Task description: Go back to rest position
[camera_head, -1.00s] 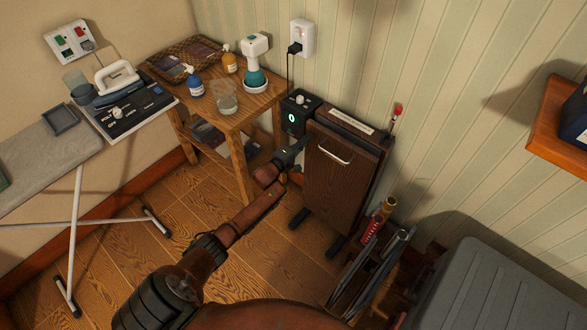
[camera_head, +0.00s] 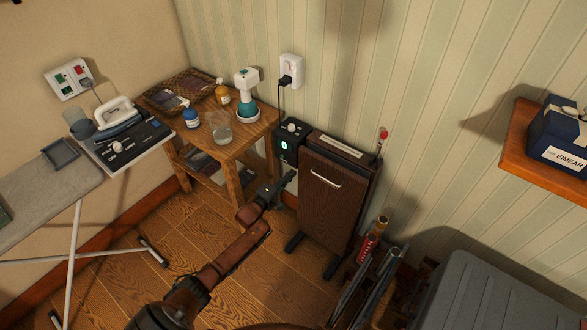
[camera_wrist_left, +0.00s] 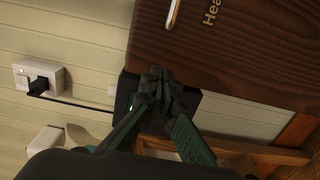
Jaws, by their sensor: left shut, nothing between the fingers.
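My left gripper (camera_head: 287,180) is shut and empty. In the head view it is in front of the lower left side of the dark wooden cabinet (camera_head: 325,200), below the black box with a green light (camera_head: 290,142). In the left wrist view the shut fingertips (camera_wrist_left: 156,76) show in front of the black box, with the cabinet front (camera_wrist_left: 230,50) at the upper right. I cannot tell from the pictures whether the fingers touch anything. My right gripper is not in view.
A small wooden table (camera_head: 248,134) with bottles and a basket stands behind my left arm. An ironing board (camera_head: 40,190) with an iron (camera_head: 118,115) is at the left. A grey box (camera_head: 475,295) is at the lower right, below a wall shelf (camera_head: 530,165). Floor shows between board and cabinet.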

